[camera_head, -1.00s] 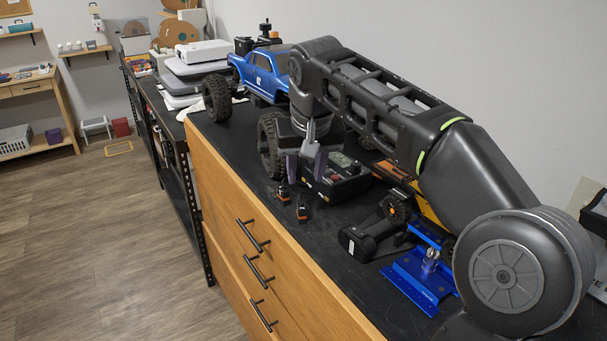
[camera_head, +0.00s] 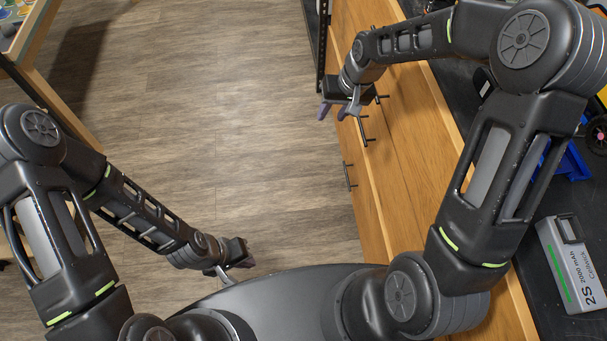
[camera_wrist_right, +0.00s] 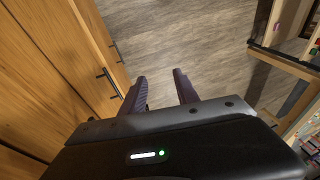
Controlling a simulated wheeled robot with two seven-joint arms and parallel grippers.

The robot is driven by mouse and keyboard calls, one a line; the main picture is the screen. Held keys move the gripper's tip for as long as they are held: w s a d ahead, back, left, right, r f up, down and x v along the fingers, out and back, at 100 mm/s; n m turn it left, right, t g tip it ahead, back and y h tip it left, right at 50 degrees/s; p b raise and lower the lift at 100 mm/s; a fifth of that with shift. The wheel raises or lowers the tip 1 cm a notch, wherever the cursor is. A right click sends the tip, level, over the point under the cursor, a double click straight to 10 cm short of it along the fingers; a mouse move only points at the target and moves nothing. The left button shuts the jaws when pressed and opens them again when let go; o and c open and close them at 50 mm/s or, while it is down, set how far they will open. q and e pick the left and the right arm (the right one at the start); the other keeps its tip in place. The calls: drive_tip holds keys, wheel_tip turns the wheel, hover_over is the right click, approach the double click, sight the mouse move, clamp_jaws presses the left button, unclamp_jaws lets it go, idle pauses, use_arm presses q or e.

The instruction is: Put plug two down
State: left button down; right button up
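No plug shows in the current views; the counter area by the charger is outside the head view or hidden. My right gripper (camera_head: 339,110) hangs in front of the wooden drawer fronts, clear of the counter top. In the right wrist view its two fingers (camera_wrist_right: 159,78) are apart, with bare floor visible between them, and nothing is held. My left gripper (camera_head: 234,270) is low over the floor near my base; its fingers are mostly hidden, so its opening is unclear.
The wooden drawer cabinet (camera_head: 415,160) with black handles (camera_head: 347,177) stands close to my right arm. On its dark top lie a grey battery pack (camera_head: 572,262) and a blue stand (camera_head: 573,163). The wood floor (camera_head: 230,120) between is clear. A shelf unit (camera_wrist_right: 285,62) shows in the wrist view.

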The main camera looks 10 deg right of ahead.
drive_tip(key=s+a+f+g+y, duration=0.1)
drive_tip(key=s+a+f, duration=0.7)
drive_tip(key=f, duration=0.4)
drive_tip(key=s+a+f, duration=0.2)
drive_tip(key=s+f, duration=0.2)
drive_tip(key=s, duration=0.4)
drive_tip(key=s+a+f+g+y, duration=0.1)
drive_tip(key=s+a+f, duration=0.2)
drive_tip(key=s, duration=0.6)
drive_tip(key=shift+s+x, duration=0.2)
drive_tip(key=shift+x, duration=0.95)
